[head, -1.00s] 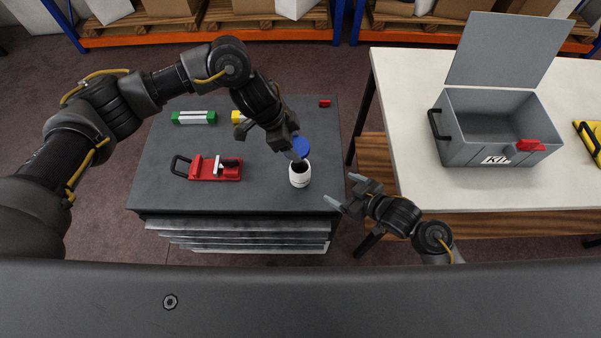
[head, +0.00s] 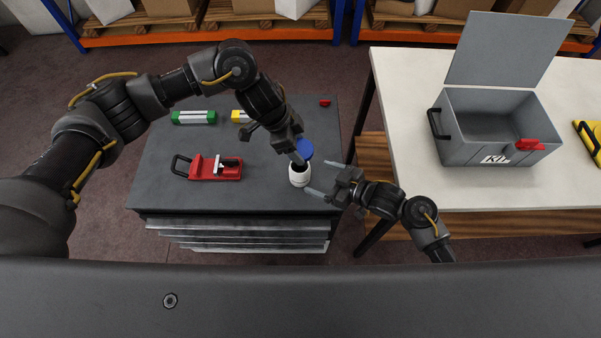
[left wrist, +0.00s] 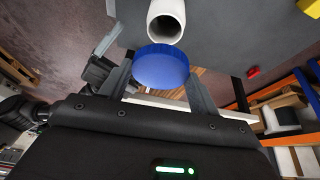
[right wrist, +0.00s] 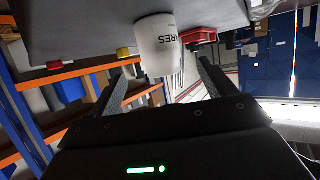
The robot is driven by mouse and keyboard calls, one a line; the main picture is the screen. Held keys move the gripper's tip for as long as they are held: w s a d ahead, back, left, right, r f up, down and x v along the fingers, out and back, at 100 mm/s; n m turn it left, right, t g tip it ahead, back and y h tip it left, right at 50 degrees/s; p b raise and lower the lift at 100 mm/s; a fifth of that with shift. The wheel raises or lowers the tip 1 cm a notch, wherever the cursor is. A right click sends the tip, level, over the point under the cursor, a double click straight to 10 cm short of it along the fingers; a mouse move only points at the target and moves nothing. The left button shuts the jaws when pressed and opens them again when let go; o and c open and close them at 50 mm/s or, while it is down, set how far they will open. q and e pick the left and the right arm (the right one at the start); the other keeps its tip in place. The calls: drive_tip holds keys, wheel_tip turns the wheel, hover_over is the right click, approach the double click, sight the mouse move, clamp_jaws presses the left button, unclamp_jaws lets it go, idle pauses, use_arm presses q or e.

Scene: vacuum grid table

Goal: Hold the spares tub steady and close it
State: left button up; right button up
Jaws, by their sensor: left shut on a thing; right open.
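The white spares tub (head: 300,178) stands upright and open-topped near the front right of the dark table. My left gripper (head: 298,158) is shut on the blue lid (head: 305,150) and holds it above the tub, apart from its rim. The left wrist view shows the lid (left wrist: 161,68) between the fingers, with the tub (left wrist: 166,20) beyond it. My right gripper (head: 330,170) is open just right of the tub. In the right wrist view the tub (right wrist: 157,46), with part of its lettering visible, lies ahead between the spread fingers.
A red tool with a black handle (head: 215,169) lies left of the tub. Green (head: 193,117) and yellow (head: 238,117) items and a small red block (head: 325,103) lie farther back. A pale table (head: 410,110) on the right bears an open grey box (head: 470,150).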

sight(308, 174)
drive_tip(key=x, duration=0.8)
drive_tip(key=shift+a+f, duration=0.1)
drive_tip(key=shift+a, duration=0.05)
drive_tip(key=c, duration=1.5)
use_arm(q)
drive_tip(key=shift+a+f, duration=0.1)
drive_tip(key=shift+f, duration=2.4)
use_arm(e)
drive_tip(key=shift+o, duration=0.2)
use_arm(q)
drive_tip(key=shift+f, duration=0.9)
drive_tip(key=shift+f, duration=0.55)
